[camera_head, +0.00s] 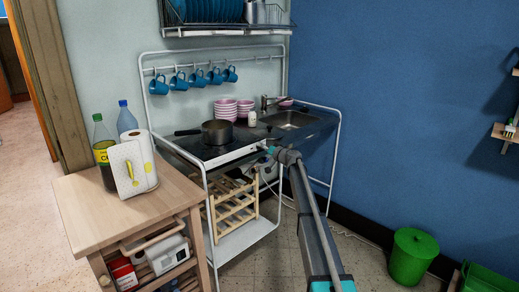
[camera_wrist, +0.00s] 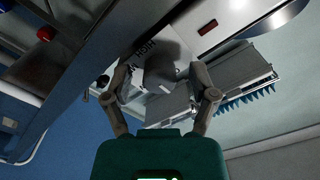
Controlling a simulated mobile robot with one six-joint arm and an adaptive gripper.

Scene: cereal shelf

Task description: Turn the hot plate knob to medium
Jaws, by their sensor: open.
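The hot plate (camera_head: 236,154) sits on the counter, its white front edge facing me, with a dark pot (camera_head: 217,132) on it. My gripper (camera_head: 266,160) is at the right end of that front edge in the head view. In the wrist view my gripper (camera_wrist: 160,74) is open, its two fingers spread on either side of a grey, blocky shape that may be the knob. The panel there carries the printed word HIGH and a small red indicator (camera_wrist: 208,27). I cannot tell the knob's setting or whether the fingers touch it.
A wooden cart (camera_head: 100,205) with bottles and a paper towel roll (camera_head: 132,167) stands at the left. A wooden rack (camera_head: 232,205) stands below the counter. Open floor lies in front.

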